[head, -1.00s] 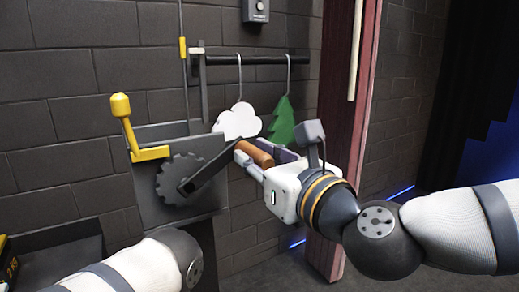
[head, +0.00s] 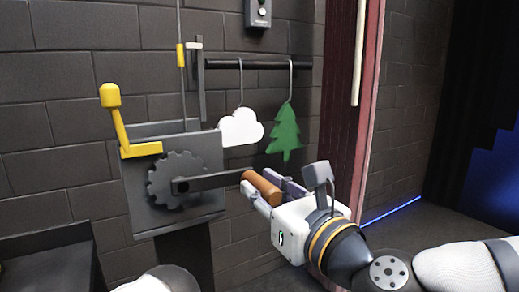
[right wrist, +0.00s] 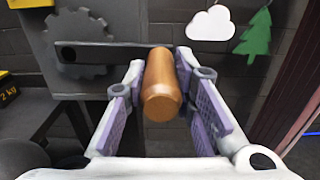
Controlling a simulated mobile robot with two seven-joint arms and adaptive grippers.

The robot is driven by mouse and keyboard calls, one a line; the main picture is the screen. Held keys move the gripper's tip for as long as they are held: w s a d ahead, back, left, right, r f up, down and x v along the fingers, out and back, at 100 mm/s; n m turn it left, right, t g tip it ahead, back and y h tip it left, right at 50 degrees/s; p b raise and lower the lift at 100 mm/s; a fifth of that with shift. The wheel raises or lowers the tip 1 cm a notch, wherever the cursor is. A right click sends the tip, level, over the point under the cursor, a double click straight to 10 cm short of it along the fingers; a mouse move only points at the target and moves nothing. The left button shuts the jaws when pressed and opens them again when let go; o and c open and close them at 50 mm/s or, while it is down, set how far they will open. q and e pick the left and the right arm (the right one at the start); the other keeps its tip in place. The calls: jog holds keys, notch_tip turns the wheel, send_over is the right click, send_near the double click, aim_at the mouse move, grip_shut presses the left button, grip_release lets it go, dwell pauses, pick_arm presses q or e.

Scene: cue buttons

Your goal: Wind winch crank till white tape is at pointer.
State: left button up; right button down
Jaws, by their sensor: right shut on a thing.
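The winch (head: 205,212) is a dark plate with a toothed gear (head: 163,195) on the wall. Its black crank arm (head: 218,180) points right, almost level, to an orange-brown handle (head: 262,187). My right gripper (head: 266,186) is shut around this handle, which lies between its purple pads in the right wrist view (right wrist: 160,95). A cable (head: 181,100) runs up from the winch with a yellow band (head: 180,56) on it. A pale pointer-like piece (head: 194,45) sits beside the band, nearer its upper part. I cannot make out white tape on the cable. My left gripper is outside the view.
A yellow lever (head: 121,125) stands at the winch's upper left. A white cloud (head: 240,127) and a green tree (head: 285,133) hang from a black rail (head: 270,65) above the handle. A dark red post (head: 345,130) stands to the right. A dark box (head: 45,262) is at lower left.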

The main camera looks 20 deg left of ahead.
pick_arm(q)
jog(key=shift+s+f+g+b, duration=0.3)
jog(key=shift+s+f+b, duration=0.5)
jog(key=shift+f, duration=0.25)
pick_arm(e)
jog(key=f, duration=0.1)
jog(key=s+f, duration=0.1)
jog(key=f, duration=0.1)
jog(key=a+f, duration=0.1)
jog(key=shift+s+f, duration=0.15)
jog(key=shift+f, duration=0.2)
pick_arm(q)
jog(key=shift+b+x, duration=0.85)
jog(key=shift+b, duration=0.05)
pick_arm(e)
jog(key=s+a+f, duration=0.1)
jog(key=f, duration=0.1)
jog(key=s+a+f, duration=0.1)
jog(key=s, duration=0.1)
jog(key=shift+a+f, duration=0.15)
jog(key=shift+f, duration=0.2)
